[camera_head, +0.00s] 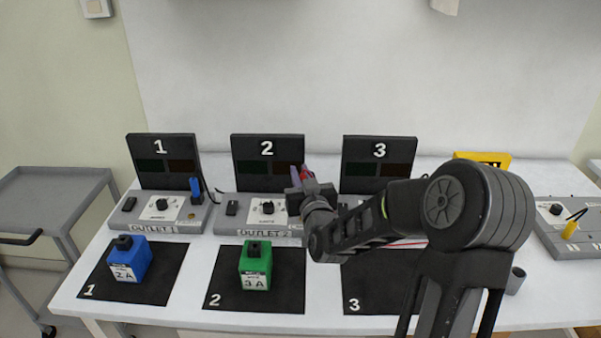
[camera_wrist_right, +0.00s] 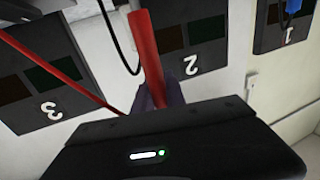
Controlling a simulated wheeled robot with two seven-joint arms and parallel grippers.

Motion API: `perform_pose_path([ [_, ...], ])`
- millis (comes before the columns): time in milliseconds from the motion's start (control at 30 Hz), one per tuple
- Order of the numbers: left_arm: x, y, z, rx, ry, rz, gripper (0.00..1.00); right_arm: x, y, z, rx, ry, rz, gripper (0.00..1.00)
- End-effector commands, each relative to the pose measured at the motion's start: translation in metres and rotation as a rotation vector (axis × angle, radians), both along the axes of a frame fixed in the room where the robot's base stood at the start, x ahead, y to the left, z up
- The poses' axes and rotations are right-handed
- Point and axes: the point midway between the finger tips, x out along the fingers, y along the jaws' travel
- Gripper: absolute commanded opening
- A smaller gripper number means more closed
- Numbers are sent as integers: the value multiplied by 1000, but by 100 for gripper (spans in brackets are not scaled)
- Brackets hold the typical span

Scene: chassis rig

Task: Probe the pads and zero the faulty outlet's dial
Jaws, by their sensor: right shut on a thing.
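My right gripper (camera_head: 303,182) is shut on a red probe (camera_head: 307,172) in front of the right side of display 2 (camera_head: 266,170). In the right wrist view the red probe (camera_wrist_right: 147,50) sticks out from the jaws, and a red cable (camera_wrist_right: 62,68) runs off left. Whether its tip touches anything is hidden. Outlet 1 has a dial (camera_head: 161,204), a small round pad (camera_head: 191,216) and a blue plug (camera_head: 196,187). Outlet 2's dial (camera_head: 267,207) shows; its right end is covered by my gripper. Outlet 3's base is mostly behind my arm, below display 3 (camera_head: 378,158). My left gripper is out of view.
A blue block (camera_head: 130,262) stands on mat 1 (camera_head: 165,280), a green block (camera_head: 256,266) on mat 2 (camera_head: 226,290). Mat 3 (camera_head: 365,295) is partly covered. At right are a yellow sign (camera_head: 482,158), a dark cup (camera_head: 515,281) and a grey unit with a yellow-handled part (camera_head: 576,215).

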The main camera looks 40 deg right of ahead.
Motion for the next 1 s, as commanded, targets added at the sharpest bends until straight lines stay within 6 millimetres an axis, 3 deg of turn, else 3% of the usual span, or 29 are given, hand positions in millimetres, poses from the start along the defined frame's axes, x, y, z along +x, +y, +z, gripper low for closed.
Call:
perform_pose_path([
  [1000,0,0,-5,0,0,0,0,0,0,-4,0,0,0,0],
])
